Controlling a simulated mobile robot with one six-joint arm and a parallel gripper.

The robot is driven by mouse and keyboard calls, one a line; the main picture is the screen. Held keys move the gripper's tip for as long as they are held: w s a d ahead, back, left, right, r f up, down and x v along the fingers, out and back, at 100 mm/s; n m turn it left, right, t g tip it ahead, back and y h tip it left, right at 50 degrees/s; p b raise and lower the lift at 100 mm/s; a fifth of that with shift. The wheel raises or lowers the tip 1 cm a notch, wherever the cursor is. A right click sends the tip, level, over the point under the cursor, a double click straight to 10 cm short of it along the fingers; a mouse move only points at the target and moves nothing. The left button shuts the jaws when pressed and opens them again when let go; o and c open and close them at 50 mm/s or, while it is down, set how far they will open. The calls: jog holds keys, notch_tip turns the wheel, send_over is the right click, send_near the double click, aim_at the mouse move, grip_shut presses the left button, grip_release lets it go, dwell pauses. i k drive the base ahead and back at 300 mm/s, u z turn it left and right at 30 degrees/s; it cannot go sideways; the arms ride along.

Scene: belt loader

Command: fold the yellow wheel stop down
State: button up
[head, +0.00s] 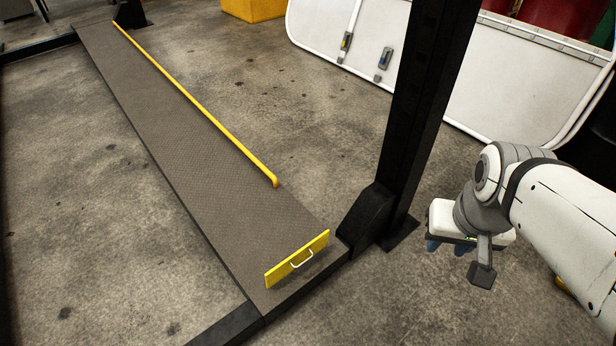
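The yellow wheel stop (297,259) is a flat plate standing up at the near end of the grey ramp (185,135). My gripper (452,246) hangs at the right, apart from the wheel stop and on the other side of the black post. Its blue-grey fingertips show only in part below the white gripper body, so their opening is hidden.
A black post (423,100) with a wide foot stands beside the ramp, between the wheel stop and my gripper. A yellow rail (200,107) runs along the ramp. White panels (480,75) lean at the back right. Concrete floor (400,300) in front is clear.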

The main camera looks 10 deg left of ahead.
aim_at(300, 257)
jog(key=u, duration=1.85)
jog(key=i, duration=0.65)
jog(key=z, duration=1.85)
